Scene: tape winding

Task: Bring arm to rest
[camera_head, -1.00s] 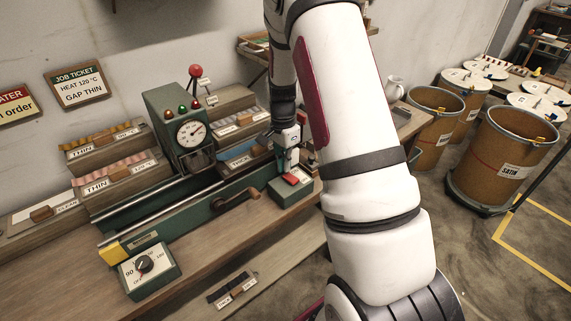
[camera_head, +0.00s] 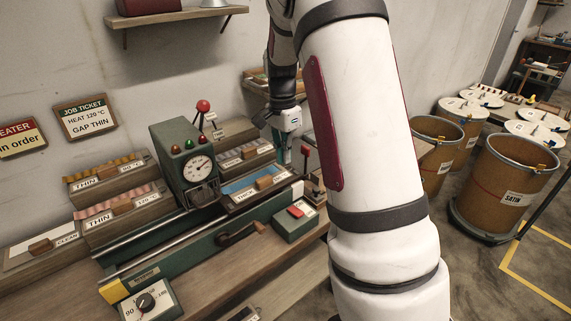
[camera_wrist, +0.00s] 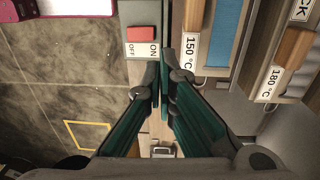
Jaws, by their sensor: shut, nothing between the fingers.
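My arm crosses the middle of the head view, with the white wrist bent downward over the right end of the bench machine. My gripper (camera_head: 283,150) is above the bench, partly hidden by its own wrist. In the wrist view my gripper (camera_wrist: 161,90) has its two teal fingers brought together at the tips, with nothing between them. The red ON/OFF switch (camera_wrist: 141,35) lies beyond the fingertips there. In the head view, the small box with the red switch (camera_head: 297,212) sits below the gripper, apart from it.
The green machine (camera_head: 184,160) has a gauge and a red-tipped stalk. Wooden boxes marked THIN (camera_head: 110,178) and THICK (camera_head: 255,187) flank it. A dial box (camera_head: 150,303) is at the front. Brown drums (camera_head: 503,175) stand on the right. A wall shelf (camera_head: 176,17) is above.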

